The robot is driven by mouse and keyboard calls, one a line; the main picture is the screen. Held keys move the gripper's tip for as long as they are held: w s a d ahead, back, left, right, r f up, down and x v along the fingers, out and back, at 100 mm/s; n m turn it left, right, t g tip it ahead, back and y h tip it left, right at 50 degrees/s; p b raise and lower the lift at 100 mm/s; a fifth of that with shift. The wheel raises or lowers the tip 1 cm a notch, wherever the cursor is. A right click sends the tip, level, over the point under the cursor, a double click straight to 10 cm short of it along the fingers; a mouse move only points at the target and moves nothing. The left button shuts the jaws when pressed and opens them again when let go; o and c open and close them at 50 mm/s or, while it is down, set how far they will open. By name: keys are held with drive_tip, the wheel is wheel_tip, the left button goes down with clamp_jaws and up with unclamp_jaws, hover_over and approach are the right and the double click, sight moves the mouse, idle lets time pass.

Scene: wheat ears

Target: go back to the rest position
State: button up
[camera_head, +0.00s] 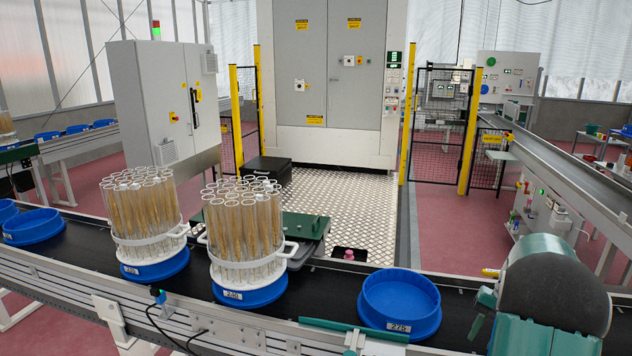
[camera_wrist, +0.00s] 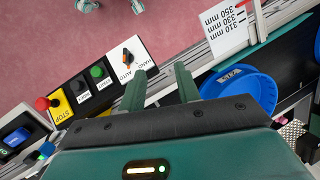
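My gripper (camera_wrist: 160,72) shows in the wrist view with its two green fingers apart and nothing between them. It hangs over the conveyor's edge, with a control panel (camera_wrist: 92,82) on the left and an empty blue round holder (camera_wrist: 262,90) on the right. In the head view, my green and dark grey arm fills the lower right corner, and its fingers are not clear there. The empty blue holder (camera_head: 400,298), labelled 275, sits on the belt left of my arm. Two racks of wheat-ear tubes (camera_head: 145,212) (camera_head: 245,232) stand upright in blue holders further left.
The dark conveyor (camera_head: 325,292) crosses the front. Another empty blue holder (camera_head: 35,228) sits at its far left. A large grey cabinet (camera_head: 335,75) stands behind, with yellow posts (camera_head: 408,115) beside it. The metal plate floor (camera_head: 345,205) before it is largely clear.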

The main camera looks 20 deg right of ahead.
drive_tip(key=a+r+n+t+h, duration=0.1)
drive_tip(key=a+r+n, duration=0.1)
drive_tip(key=a+r, duration=0.45)
drive_tip(key=a+r+n+h, duration=0.1)
drive_tip(key=a+r, duration=0.2)
drive_tip(key=a, duration=0.6)
drive_tip(key=a+r+n+t+h, duration=0.1)
drive_tip(key=a+r+n, duration=0.1)
drive_tip(key=a+r, duration=0.45)
drive_tip(key=s+a+n+t, duration=0.3)
drive_tip(key=s+a+n, duration=0.1)
drive_tip(key=s+a, duration=0.9)
drive_tip(key=a, duration=0.4)
drive_tip(key=shift+f+t+h, duration=0.3)
drive_tip(key=shift+f+h, duration=0.1)
